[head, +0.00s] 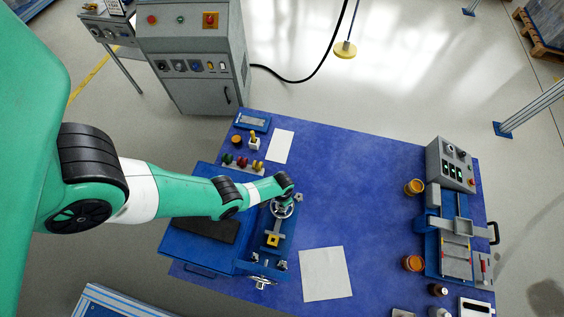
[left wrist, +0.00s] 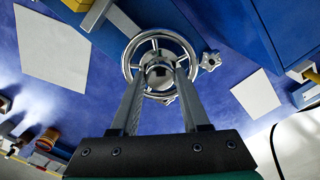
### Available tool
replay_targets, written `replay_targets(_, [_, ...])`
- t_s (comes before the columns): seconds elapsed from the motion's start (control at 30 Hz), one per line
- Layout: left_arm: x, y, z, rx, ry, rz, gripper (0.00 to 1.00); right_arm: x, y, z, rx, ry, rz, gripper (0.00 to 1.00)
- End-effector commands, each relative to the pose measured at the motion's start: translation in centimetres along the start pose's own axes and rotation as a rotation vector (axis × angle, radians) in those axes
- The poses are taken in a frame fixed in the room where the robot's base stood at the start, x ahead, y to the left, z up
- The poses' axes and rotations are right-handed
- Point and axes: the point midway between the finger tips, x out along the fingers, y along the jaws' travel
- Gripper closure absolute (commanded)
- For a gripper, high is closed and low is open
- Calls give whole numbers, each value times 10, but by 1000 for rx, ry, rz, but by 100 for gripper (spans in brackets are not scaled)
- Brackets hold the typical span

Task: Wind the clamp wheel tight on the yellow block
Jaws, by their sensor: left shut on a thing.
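The clamp wheel (left wrist: 133,52) is a chrome ring with spokes and a central hub in the left wrist view. In the head view the wheel (head: 290,211) shows partly under my left gripper (head: 283,203). My left gripper (left wrist: 160,75) is shut on the wheel's hub, its two fingers reaching down to it. The yellow block (head: 272,240) sits in the blue clamp fixture (head: 284,243) in front of the wheel. A yellow part with a grey bar (left wrist: 97,14) shows at the top of the left wrist view. My right gripper is not in view.
The blue table (head: 370,180) has free room in its middle, with white sheets (head: 326,274) lying on it. Coloured knobs (head: 243,163) stand behind my left arm. A second fixture (head: 455,245) with a grey control box (head: 449,163) stands at the right.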

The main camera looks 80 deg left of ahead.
Motion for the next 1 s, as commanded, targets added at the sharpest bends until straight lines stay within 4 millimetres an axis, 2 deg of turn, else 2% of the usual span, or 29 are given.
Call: replay_targets(1.0, [1, 0, 1, 964, 0, -1, 100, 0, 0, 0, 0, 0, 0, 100])
